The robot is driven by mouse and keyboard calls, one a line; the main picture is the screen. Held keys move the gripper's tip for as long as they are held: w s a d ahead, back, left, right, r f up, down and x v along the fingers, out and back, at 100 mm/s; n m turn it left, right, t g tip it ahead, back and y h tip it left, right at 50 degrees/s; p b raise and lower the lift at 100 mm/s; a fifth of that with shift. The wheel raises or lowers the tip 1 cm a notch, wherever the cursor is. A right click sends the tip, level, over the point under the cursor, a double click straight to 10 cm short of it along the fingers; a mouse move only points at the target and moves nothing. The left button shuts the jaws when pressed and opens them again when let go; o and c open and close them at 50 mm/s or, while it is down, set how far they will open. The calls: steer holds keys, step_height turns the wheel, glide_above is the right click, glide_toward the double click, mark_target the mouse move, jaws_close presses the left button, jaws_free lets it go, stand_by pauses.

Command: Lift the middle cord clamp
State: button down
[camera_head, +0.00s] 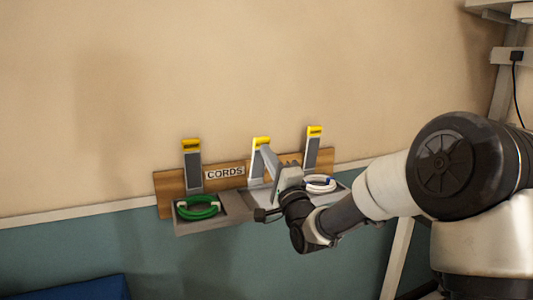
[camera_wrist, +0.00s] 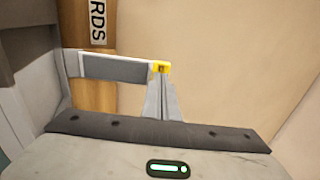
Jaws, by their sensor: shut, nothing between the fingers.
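The middle cord clamp (camera_head: 257,166) is a grey lever with a yellow tip, standing upright on the wooden board between two like clamps. My arm hides part of it. In the wrist view the clamp (camera_wrist: 112,68) lies across the left, its yellow tip near the centre. My gripper (camera_head: 266,151) is shut and empty, its fingertips close to the yellow tip. In the wrist view the gripper (camera_wrist: 159,82) points at that tip and overlaps it; I cannot tell whether they touch.
The left clamp (camera_head: 193,170) stands above a tray with a green cord coil (camera_head: 197,208). The right clamp (camera_head: 312,152) stands above a white cord coil (camera_head: 320,184). The CORDS sign (camera_head: 225,172) is on the wooden board (camera_head: 169,184). The wall above is clear.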

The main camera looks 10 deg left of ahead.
steer(key=shift+w+a+r, duration=0.2)
steer(key=shift+w+a, duration=0.05)
steer(key=shift+w, duration=0.2)
steer(key=shift+r+b+x, duration=0.2)
steer(key=shift+b+x, duration=0.55)
steer(key=shift+x, duration=0.45)
steer(key=shift+s, duration=0.1)
